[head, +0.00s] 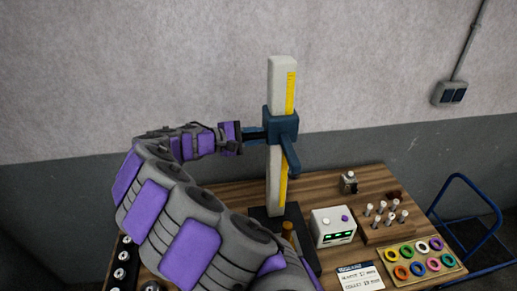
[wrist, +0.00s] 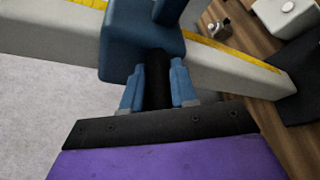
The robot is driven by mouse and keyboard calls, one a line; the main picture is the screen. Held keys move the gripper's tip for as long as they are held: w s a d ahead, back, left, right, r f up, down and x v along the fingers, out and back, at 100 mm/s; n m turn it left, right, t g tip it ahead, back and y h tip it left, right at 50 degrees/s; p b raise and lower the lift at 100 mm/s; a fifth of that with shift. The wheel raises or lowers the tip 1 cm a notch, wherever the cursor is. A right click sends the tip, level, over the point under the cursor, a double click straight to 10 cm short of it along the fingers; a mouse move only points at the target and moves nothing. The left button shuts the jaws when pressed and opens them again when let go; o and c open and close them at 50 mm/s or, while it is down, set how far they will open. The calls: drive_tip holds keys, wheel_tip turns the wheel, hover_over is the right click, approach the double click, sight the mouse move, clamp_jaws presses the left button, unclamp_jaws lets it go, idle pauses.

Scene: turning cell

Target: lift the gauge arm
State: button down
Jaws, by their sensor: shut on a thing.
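The height gauge has a tall pale column (head: 277,180) with a yellow scale strip, standing on a dark base on the wooden table. The blue gauge arm (head: 289,158) and its blue slider block (head: 281,124) sit about halfway up or higher on the column. The slider also shows large in the wrist view (wrist: 140,42). My gripper (head: 255,134) reaches it from the left. In the wrist view my gripper's blue fingers (wrist: 158,88) are shut on a dark handle (wrist: 158,75) that sticks out of the slider. A short brass-coloured cylinder (head: 287,231) stands on the base below the arm.
On the wooden table (head: 240,190), right of the gauge, are a white readout box (head: 333,226), a block with several pegs (head: 384,221), a tray of coloured rings (head: 386,269) and a printed card (head: 362,276). Blue tube rails (head: 467,215) stand at the right.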

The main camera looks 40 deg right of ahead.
wheel_tip(320, 180, up, 13)
drive_tip(key=p, duration=0.6)
drive_tip(key=shift+w+a+r, duration=0.15)
drive_tip(key=shift+r, duration=0.1)
drive_tip(key=c, duration=1.4)
unclamp_jaws()
drive_tip(key=o, duration=0.4)
drive_tip(key=shift+a+r, duration=0.1)
drive_tip(key=shift+a, duration=0.35)
drive_tip(key=shift+c, duration=0.2)
drive_tip(key=shift+o, duration=0.4)
drive_tip(key=shift+a, duration=0.5)
drive_tip(key=b+v, duration=0.1)
drive_tip(key=v, duration=1.5)
drive_tip(key=shift+a, duration=0.2)
drive_tip(key=shift+a, duration=0.1)
